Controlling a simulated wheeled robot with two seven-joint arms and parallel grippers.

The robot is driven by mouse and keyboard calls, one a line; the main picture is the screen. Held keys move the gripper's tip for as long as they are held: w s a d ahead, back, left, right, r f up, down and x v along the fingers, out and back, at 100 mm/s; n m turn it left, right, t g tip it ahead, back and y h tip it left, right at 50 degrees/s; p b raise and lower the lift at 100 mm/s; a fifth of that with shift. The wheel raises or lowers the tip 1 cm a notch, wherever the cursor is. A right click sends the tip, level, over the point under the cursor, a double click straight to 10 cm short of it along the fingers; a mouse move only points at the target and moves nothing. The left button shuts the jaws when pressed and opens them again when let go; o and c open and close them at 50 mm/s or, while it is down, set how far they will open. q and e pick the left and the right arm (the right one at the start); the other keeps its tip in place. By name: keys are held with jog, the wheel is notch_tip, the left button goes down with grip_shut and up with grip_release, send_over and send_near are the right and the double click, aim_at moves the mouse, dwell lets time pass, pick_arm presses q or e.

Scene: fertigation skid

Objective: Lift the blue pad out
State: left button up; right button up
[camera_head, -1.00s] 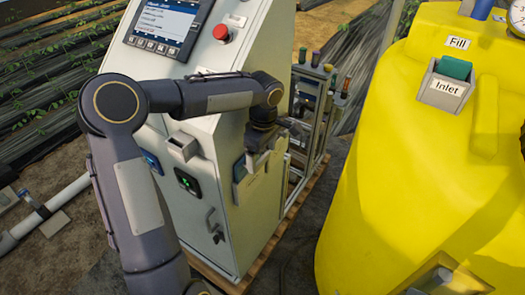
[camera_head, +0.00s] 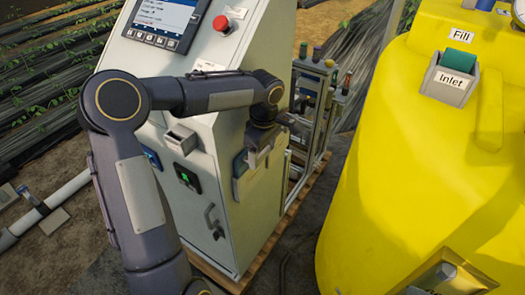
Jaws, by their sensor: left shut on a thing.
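The blue pad (camera_head: 240,166) sits in a small grey holder on the right side of the pale control cabinet (camera_head: 237,220). Only a narrow blue part of it shows. My left gripper (camera_head: 255,158) is at this holder, with its fingers pointing down, shut on the blue pad. The fingertips are small and partly hidden by the gripper body. My right gripper is not in view.
A yellow tank (camera_head: 400,170) with a green pad (camera_head: 461,60) in its Inlet holder stands at the right. An empty-looking grey holder (camera_head: 180,138) is on the cabinet front. A rack of coloured-topped parts (camera_head: 315,100) stands behind. Open ground lies between cabinet and tank.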

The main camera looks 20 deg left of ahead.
pick_arm(q)
notch_tip(320, 180, up, 13)
jog(key=p, duration=0.8)
dwell(1.0)
jog(key=shift+s, duration=0.1)
